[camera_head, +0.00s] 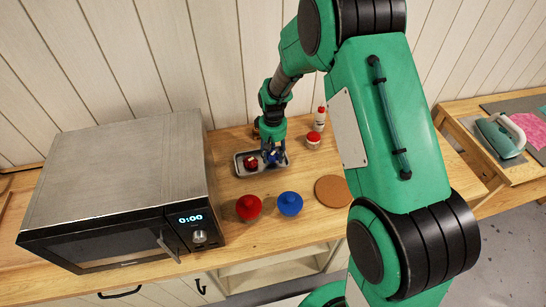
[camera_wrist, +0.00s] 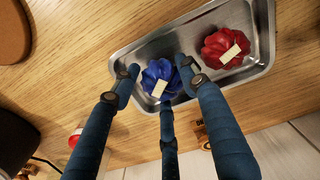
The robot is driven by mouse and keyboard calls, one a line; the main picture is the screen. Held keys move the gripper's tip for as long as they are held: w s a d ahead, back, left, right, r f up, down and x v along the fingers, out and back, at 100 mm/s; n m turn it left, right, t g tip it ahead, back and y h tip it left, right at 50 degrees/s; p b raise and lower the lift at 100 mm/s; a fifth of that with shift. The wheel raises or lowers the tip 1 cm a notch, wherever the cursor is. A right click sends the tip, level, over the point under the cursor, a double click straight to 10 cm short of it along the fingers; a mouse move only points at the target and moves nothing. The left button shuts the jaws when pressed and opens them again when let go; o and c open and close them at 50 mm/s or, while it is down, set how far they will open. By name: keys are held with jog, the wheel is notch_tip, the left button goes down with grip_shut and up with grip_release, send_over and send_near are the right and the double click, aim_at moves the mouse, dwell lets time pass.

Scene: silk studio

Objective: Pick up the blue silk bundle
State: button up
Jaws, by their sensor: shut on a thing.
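The blue silk bundle (camera_wrist: 160,76) is a ribbed, rounded bundle with a pale tag, in the metal tray (camera_wrist: 117,52). My gripper (camera_wrist: 158,80) has its dark blue fingers closed around the bundle, one on each side and one below. In the head view my gripper (camera_head: 271,155) points down over the tray (camera_head: 243,170) and mostly hides the blue bundle. A red silk bundle (camera_wrist: 226,47) with a pale tag lies in the same tray beside it, and it also shows in the head view (camera_head: 251,163). I cannot tell whether the blue bundle touches the tray floor.
A red lidded jar (camera_head: 248,207) and a blue lidded jar (camera_head: 290,204) stand in front of the tray. A round cork mat (camera_head: 332,191) lies to their right. A microwave (camera_head: 125,190) stands left. A small red-topped jar (camera_head: 313,141) and a bottle (camera_head: 319,120) stand behind right.

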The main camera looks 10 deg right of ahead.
aim_at(273, 153)
notch_tip(273, 153, up, 8)
jog(key=shift+r+p, duration=0.2)
jog(key=shift+p, duration=0.1)
jog(key=shift+w, duration=0.1)
dwell(0.6)
